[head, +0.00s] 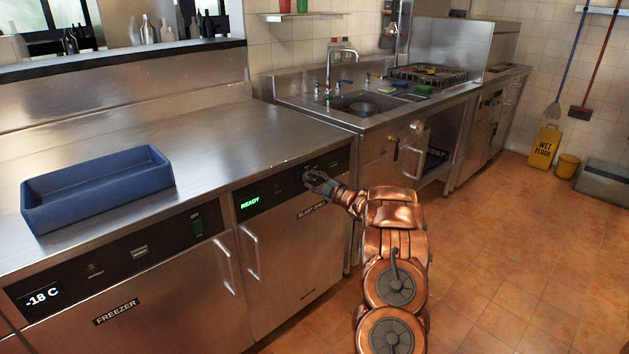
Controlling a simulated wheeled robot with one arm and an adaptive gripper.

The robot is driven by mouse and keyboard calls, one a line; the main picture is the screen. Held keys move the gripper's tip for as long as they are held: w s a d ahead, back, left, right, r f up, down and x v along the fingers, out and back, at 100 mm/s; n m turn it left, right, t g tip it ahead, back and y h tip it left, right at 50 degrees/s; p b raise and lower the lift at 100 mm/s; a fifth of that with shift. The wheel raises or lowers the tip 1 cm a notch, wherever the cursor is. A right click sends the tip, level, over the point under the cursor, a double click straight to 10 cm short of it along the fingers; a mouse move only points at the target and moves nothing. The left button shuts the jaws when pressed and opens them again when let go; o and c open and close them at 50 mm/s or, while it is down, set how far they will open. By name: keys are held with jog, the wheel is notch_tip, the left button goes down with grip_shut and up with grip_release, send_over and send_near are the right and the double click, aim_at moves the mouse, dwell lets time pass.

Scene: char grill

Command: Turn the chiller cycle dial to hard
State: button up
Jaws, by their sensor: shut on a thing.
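The blast chiller (290,265) stands under the steel counter in the head view, with a black control panel along its top. Its green display (250,201) reads READY. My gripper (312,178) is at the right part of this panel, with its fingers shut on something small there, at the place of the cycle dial. The dial itself is hidden behind my fingers, so its setting cannot be read. My copper-coloured arm reaches in from the lower right.
A blue tray (105,205) lies on the counter at the left. The freezer (130,310) is left of the chiller, and both have protruding door handles. A sink (365,103) and stove stand behind. The tiled floor at the right is clear, with a wet-floor sign (544,147) far back.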

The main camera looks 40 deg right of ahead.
jog(key=o, duration=1.1)
jog(key=s, duration=1.2)
jog(key=shift+a, duration=0.1)
